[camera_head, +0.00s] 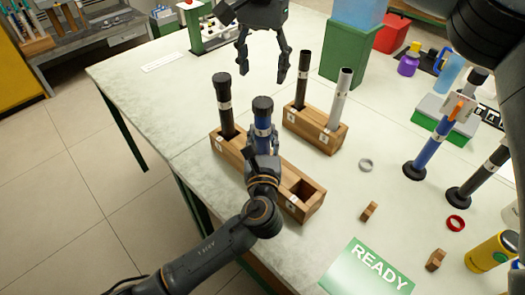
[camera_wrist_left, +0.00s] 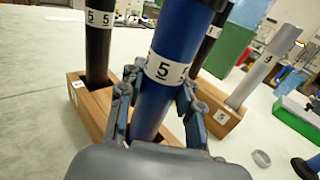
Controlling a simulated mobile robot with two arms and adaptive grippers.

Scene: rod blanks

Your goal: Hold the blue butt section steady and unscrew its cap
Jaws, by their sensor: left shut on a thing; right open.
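The blue butt section (camera_head: 263,117) stands upright in the middle of a wooden block (camera_head: 232,150) with a black cap (camera_head: 262,103) on its top. My left gripper (camera_head: 262,145) is shut around the blue butt section below its cap; in the left wrist view the fingers grip the blue tube (camera_wrist_left: 158,98) just under a white label marked 5. My right gripper (camera_head: 264,75) is open and empty, above and behind the blue section, apart from the cap.
A black capped section (camera_head: 224,105) stands in the same block, whose right slot (camera_head: 303,190) is empty. A second block (camera_head: 314,132) holds a dark and a silver rod. A grey ring (camera_head: 365,164) and a green READY mat (camera_head: 366,270) lie to the right.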

